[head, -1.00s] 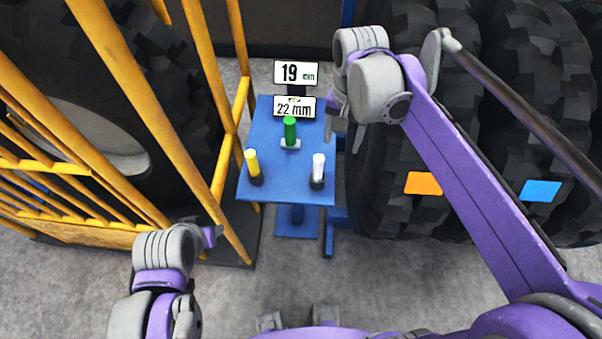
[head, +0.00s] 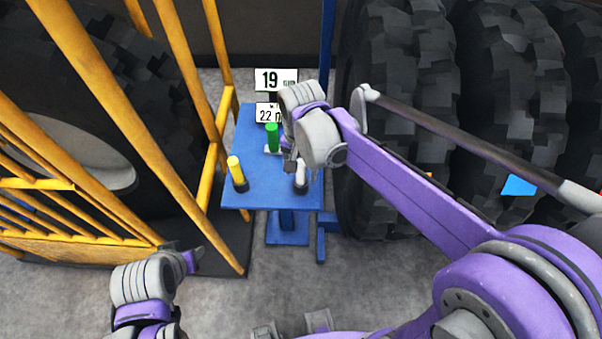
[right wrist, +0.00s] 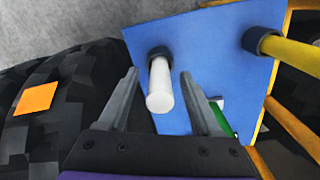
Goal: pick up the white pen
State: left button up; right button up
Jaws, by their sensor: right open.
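The white pen (head: 300,172) stands upright in a dark holder at the right of the small blue table (head: 265,188). In the right wrist view the white pen (right wrist: 160,88) shows between the two fingers, with the dark holder beyond it. My right gripper (head: 291,163) is open, close to the pen's upper part. In the right wrist view my right gripper (right wrist: 158,76) has clear gaps on both sides of the pen, so no contact shows. My left gripper (head: 194,259) is low at the left, away from the table, and its jaw opening is unclear.
A yellow pen (head: 235,169) stands in a dark holder at the table's left. A green pen (head: 272,137) stands behind, near label signs (head: 275,80), one partly hidden by my right arm. Yellow railing (head: 100,80) borders the left, large black tires (head: 410,70) the right.

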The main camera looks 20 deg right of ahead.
notch_tip(320, 180, down, 2)
jog(key=shift+f, duration=0.1)
jog(key=shift+c, duration=0.2)
grip_shut()
jog(key=shift+r, duration=0.25)
